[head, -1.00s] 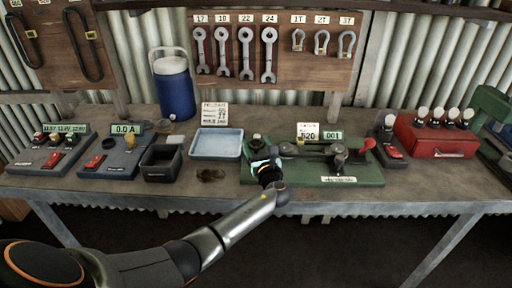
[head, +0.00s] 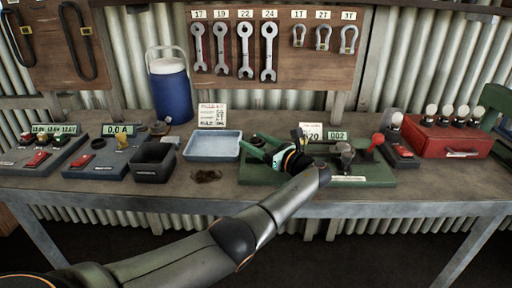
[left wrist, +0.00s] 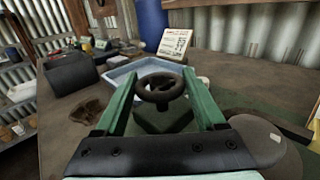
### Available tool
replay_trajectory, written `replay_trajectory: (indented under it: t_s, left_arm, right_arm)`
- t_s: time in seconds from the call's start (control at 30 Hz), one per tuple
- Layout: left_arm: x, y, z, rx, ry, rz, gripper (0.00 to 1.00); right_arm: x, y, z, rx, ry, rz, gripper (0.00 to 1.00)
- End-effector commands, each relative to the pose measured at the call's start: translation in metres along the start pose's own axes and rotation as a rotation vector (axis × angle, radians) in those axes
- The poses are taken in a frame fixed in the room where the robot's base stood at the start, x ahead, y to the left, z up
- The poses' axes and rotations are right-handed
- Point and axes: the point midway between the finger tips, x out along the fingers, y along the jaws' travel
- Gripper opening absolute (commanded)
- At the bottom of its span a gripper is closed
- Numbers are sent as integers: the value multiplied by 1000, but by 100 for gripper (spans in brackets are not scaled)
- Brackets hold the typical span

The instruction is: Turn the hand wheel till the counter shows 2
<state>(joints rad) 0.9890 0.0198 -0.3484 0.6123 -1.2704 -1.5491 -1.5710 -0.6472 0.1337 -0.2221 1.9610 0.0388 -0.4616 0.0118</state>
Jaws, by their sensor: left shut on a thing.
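The dark hand wheel (head: 257,141) stands at the left end of the green machine (head: 372,174) on the bench. In the left wrist view the hand wheel (left wrist: 160,86) sits between the two green fingers. My left gripper (head: 268,153) is shut on the wheel, its fingers at the wheel's two sides. The counter (head: 338,135) at the back of the machine reads 002. My right gripper is out of view.
Left of the machine are a blue-white tray (head: 213,146), a black bin (head: 154,162) and meter boxes. A red-knobbed lever (head: 377,140) is at the machine's right, then a red box (head: 447,139) with bulbs. A sign card (head: 212,115) stands behind the tray.

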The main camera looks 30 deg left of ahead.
Motion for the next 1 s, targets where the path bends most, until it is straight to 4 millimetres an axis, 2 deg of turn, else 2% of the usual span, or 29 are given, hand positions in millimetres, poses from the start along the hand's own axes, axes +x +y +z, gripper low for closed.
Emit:
replay_trajectory:
  t_s: [0.4,0.43,0.67,1.0]
  left_arm:
    - [1,0,1,-2,-2,5,16]
    - [1,0,1,-2,-2,5,74]
    - [1,0,1,-1,-1,5,100]
    - [-6,0,0,-1,0,2,100]
  right_arm:
    - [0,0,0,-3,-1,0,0]
    - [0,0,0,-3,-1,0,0]
    - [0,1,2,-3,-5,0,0]
    - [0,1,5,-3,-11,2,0]
